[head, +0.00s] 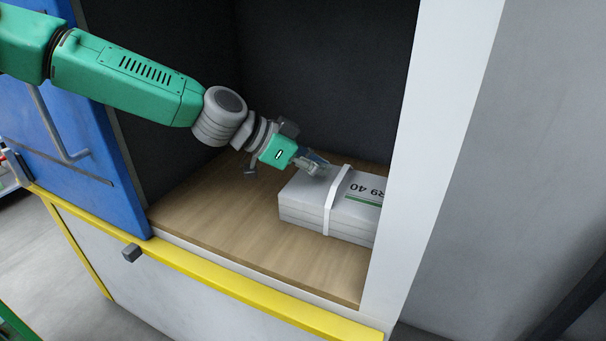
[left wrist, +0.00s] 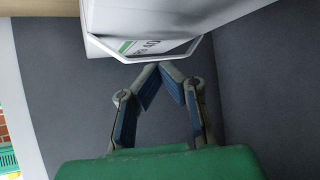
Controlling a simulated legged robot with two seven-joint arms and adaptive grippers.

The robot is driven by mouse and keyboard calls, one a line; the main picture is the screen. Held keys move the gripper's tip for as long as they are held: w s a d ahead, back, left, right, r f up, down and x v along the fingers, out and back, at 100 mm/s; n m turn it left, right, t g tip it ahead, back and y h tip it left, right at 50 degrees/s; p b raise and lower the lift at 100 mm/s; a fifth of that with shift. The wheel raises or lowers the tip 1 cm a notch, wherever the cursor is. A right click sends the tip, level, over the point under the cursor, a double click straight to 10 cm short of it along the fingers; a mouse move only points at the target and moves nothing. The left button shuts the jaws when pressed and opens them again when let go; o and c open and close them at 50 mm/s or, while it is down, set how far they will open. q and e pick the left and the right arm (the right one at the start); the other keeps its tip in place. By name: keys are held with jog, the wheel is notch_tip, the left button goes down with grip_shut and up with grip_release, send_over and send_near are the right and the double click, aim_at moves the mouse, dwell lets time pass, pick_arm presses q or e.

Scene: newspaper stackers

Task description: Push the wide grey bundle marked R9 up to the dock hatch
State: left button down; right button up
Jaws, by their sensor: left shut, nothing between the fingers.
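The wide grey bundle (head: 308,208) lies flat on the wooden floor of an open compartment in the head view. A white strap runs around it, and its top reads R9 40 beside a green stripe. The white frame post hides its right end. In the left wrist view the bundle (left wrist: 115,22) shows at the top, with its strap and part of the marking. My left gripper (head: 322,166) is shut and empty, with its fingertips at the bundle's far left top edge; I cannot tell whether they touch. In the left wrist view its fingertips (left wrist: 165,66) meet just below the bundle.
The wooden floor (head: 220,215) is clear left of the bundle. Dark walls (head: 320,70) close the compartment behind. A white post (head: 440,120) bounds it at right. A blue door panel (head: 95,160) stands at left, and a yellow rail (head: 215,288) runs along the front.

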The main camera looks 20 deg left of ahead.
aim_at(336, 180)
pick_arm(q)
jog(key=shift+w+d+f, duration=0.15)
jog(key=shift+w+d, duration=0.15)
jog(key=shift+d, duration=0.1)
jog(key=shift+s+d+f+b, duration=0.1)
jog(key=shift+d+f+b, duration=0.2)
jog(key=shift+d, duration=0.25)
jog(key=shift+s+d+f+b, duration=0.15)
jog(key=shift+d+b, duration=0.15)
jog(key=shift+d, duration=0.4)
jog(key=shift+w+a+f, duration=0.1)
jog(key=shift+a, duration=0.1)
jog(key=shift+s+a, duration=0.3)
jog(key=shift+a, duration=0.1)
jog(key=shift+d, duration=0.1)
pick_arm(e)
jog(key=shift+d+f, duration=0.45)
jog(key=shift+f, duration=0.1)
pick_arm(q)
jog(key=shift+p, duration=0.3)
